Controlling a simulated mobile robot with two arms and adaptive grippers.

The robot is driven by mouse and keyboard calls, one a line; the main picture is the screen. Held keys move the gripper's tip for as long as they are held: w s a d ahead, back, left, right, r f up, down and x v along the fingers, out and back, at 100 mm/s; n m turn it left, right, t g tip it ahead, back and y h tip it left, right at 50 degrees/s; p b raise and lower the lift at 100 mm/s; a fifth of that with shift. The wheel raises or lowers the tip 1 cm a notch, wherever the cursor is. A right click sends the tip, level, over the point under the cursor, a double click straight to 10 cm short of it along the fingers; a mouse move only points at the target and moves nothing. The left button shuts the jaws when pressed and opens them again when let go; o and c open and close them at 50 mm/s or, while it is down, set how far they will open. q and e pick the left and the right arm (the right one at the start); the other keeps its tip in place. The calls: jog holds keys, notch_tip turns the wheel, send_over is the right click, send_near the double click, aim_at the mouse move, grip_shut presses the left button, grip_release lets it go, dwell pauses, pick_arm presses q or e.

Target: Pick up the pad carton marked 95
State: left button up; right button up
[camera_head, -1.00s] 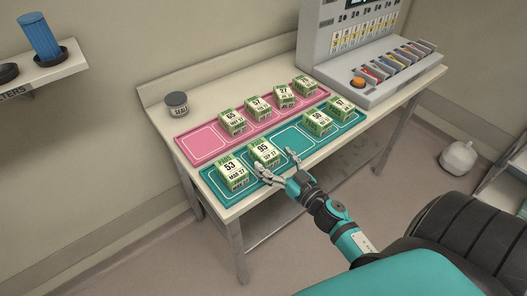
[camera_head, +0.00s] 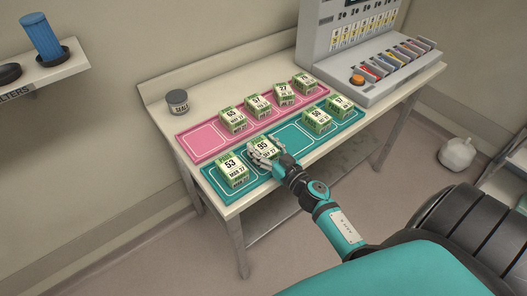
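The pad carton marked 95 (camera_head: 262,145) is a green and white box in the teal tray (camera_head: 289,135), just right of the carton marked 53 (camera_head: 232,167). My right gripper (camera_head: 266,154) is at the 95 carton, with its fingers over and beside the carton's near side, hiding part of it. I cannot tell whether the fingers press on it. The carton appears to rest in the tray. My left gripper is not in view.
The pink tray (camera_head: 203,140) behind holds several similar cartons; two more stand at the teal tray's right end. A grey console (camera_head: 345,75) stands on the bench's right side.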

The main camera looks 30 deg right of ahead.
jog(key=c, duration=0.7)
jog(key=shift+r, duration=0.1)
